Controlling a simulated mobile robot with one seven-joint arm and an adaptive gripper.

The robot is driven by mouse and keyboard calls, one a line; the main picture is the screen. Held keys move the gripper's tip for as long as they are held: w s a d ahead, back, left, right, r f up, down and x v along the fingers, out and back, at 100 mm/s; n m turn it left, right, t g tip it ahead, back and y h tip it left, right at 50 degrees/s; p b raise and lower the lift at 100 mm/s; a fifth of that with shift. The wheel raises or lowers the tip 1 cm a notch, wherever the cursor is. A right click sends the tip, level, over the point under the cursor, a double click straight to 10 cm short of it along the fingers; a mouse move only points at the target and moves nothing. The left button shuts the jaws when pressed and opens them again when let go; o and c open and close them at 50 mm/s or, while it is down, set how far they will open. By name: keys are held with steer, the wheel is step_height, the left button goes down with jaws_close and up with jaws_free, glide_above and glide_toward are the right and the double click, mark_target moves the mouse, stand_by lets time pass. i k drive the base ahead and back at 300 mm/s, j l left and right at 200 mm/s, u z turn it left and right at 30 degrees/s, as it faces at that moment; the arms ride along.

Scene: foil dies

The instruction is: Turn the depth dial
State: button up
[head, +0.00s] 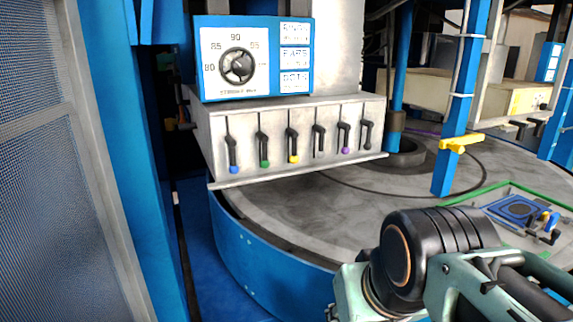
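A black round dial (237,67) sits on a white scale plate with printed numbers, including 80, 85, 90 and 95. The plate is on the left part of a blue panel (266,92) mounted on a grey column. The dial is upright, facing me, and nothing covers it. My arm, with black and pale green links, comes in at the lower right, well below and to the right of the dial. My gripper is not visible in this view.
Below the panel, a grey box (217,120) carries several levers with coloured tips. A large round blue-sided table (253,268) spreads beneath. A blue post (461,100) with a yellow clamp (461,143) stands at right. A mesh panel (50,190) fills the left side.

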mark_target(543, 106)
steer(key=k+l, duration=0.1)
steer(key=l, duration=0.3)
steer(key=k+l, duration=0.1)
steer(key=l, duration=0.25)
steer(key=k+l, duration=0.1)
steer(key=l, duration=0.3)
steer(key=k+l, duration=0.1)
steer(key=l, duration=0.75)
steer(key=k+l, duration=0.15)
steer(key=l, duration=2.3)
steer(key=i+l, duration=0.15)
steer(key=l, duration=0.25)
steer(key=i+l, duration=0.1)
steer(key=l, duration=0.25)
steer(key=i+l, duration=0.15)
steer(key=l, duration=0.25)
steer(key=i+l, duration=0.1)
steer(key=l, duration=0.25)
steer(key=u, duration=0.05)
